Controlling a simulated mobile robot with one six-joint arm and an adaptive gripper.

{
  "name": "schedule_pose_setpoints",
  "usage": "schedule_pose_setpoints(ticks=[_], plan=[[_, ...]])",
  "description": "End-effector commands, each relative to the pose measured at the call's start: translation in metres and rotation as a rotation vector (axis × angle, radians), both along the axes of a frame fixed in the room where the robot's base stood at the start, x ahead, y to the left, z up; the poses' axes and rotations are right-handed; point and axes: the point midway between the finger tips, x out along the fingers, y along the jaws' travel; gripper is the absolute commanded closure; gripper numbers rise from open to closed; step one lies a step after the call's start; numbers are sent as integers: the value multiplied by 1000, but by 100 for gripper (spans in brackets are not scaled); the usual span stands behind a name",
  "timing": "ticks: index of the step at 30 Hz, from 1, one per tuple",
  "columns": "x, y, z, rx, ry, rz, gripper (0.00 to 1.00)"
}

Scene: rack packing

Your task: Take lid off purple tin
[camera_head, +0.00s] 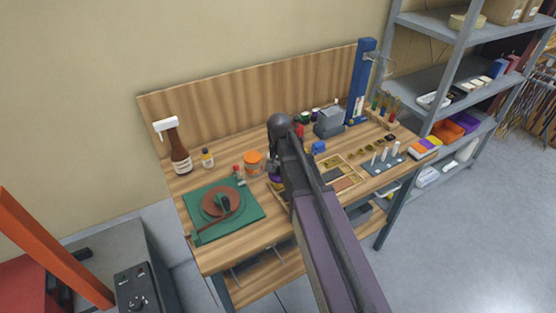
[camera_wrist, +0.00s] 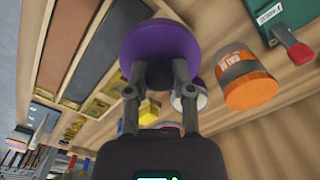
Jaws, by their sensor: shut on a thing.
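The purple lid (camera_wrist: 160,45) fills the top middle of the wrist view as a round, smooth purple disc. In the head view a bit of purple (camera_head: 274,178) shows beside my arm, right of the orange tin; my arm hides most of that spot.
An orange tin (camera_head: 253,158) stands close by, also in the wrist view (camera_wrist: 250,88). A green mat (camera_head: 248,208) with a brown disc lies to the left. A wooden tray (camera_head: 352,170) with compartments lies right of my arm. A spray bottle (camera_head: 179,155) stands at the back left.

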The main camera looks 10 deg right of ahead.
Motion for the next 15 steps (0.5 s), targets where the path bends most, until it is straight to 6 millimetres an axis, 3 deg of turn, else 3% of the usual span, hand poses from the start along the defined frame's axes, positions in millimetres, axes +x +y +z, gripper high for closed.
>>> schedule_pose_setpoints(ticks=[5, 15], plan=[[-12, 1, 1, 0, 0, 0, 100], [-14, 2, 1, 0, 0, 0, 100]])
